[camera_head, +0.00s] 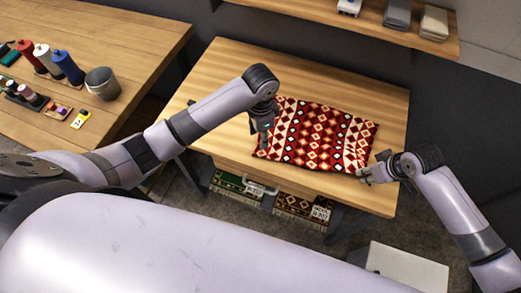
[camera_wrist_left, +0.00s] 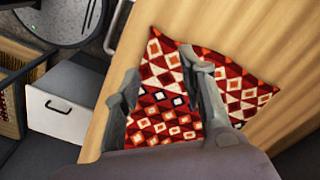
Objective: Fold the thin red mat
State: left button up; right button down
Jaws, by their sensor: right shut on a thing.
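The thin red mat (camera_head: 322,135), patterned in red, white, orange and black diamonds, lies spread on the wooden table, slightly uneven at its edges. It also shows in the left wrist view (camera_wrist_left: 165,105). My left gripper (camera_head: 264,142) is over the mat's left edge; its two fingers stand apart in the left wrist view (camera_wrist_left: 158,80), with mat visible between them. I cannot tell whether they touch the cloth. My right gripper (camera_head: 366,176) is shut on the mat at its near right corner. The gripped bit of cloth is mostly hidden by the fingers.
The wooden table (camera_head: 385,105) is bare behind and right of the mat. Folded patterned rugs (camera_head: 303,206) lie beneath it. A shelf (camera_head: 350,20) with folded cloths is at the back.

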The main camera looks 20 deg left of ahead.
aim_at(259, 153)
pick_arm(q)
notch_tip(259, 153, down, 8)
jog(key=shift+r, duration=0.25)
jog(key=shift+s, duration=0.1)
jog(key=shift+c, duration=0.3)
jog(key=shift+s+f, duration=0.1)
grip_shut()
dwell(0.8)
jog(key=shift+a, duration=0.1)
jog(key=r, duration=0.4)
jog(key=shift+w, duration=0.25)
jog(key=shift+s+r, duration=0.1)
jog(key=shift+r, duration=0.5)
